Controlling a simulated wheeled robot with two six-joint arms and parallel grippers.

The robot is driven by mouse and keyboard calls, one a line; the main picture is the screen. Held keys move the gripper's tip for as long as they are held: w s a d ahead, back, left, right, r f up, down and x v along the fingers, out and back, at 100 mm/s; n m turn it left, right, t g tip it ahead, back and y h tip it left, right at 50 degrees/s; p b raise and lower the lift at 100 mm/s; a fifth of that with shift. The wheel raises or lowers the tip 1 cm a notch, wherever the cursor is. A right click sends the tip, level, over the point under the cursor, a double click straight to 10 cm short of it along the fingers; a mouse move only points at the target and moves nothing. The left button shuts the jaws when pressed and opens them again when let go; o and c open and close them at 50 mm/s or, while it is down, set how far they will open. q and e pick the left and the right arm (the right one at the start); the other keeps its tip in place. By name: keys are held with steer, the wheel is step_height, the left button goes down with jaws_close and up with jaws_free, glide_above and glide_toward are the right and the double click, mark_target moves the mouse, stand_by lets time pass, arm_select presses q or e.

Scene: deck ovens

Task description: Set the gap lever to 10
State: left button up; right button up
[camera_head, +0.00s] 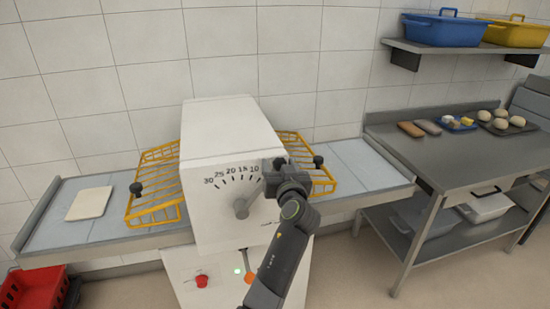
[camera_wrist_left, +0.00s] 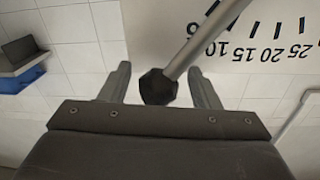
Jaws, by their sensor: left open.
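The gap lever (camera_head: 243,206) is a grey rod on the front of the white machine, slanting up and right from its pivot. Beside it is a printed scale (camera_head: 232,178) from 30 at left to 10 and beyond at right. In the inverted left wrist view, the rod (camera_wrist_left: 203,42) lies on the low-number side of the 10 label (camera_wrist_left: 213,48). Its black knob (camera_wrist_left: 158,88) sits between the two fingers of my left gripper (camera_wrist_left: 160,70), with gaps on both sides. In the head view, my left gripper (camera_head: 275,165) hides the knob. My right gripper is not visible.
Yellow wire guards (camera_head: 157,185) stand on both sides of the machine, over grey conveyor tables (camera_head: 107,230). A pale dough slab (camera_head: 90,203) lies on the left one. A steel worktable (camera_head: 450,160) with dough pieces stands at right. A red crate (camera_head: 35,288) is lower left.

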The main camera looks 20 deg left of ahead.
arm_select(q)
steer(key=shift+w, duration=0.15)
steer(key=shift+r, duration=0.1)
steer(key=shift+c, duration=0.3)
jaws_close()
steer(key=shift+s+a+r+n+b, duration=0.25)
steer(key=shift+s+a+n+b, duration=0.05)
steer(key=shift+a+b, duration=0.1)
steer(key=shift+s+a+r+n+b, duration=0.75)
steer(key=shift+a+n, duration=0.15)
steer(key=shift+a, duration=0.1)
steer(key=shift+s+a+r+n, duration=0.15)
steer(key=shift+a+r+n, duration=0.05)
steer(key=shift+a+n, duration=0.1)
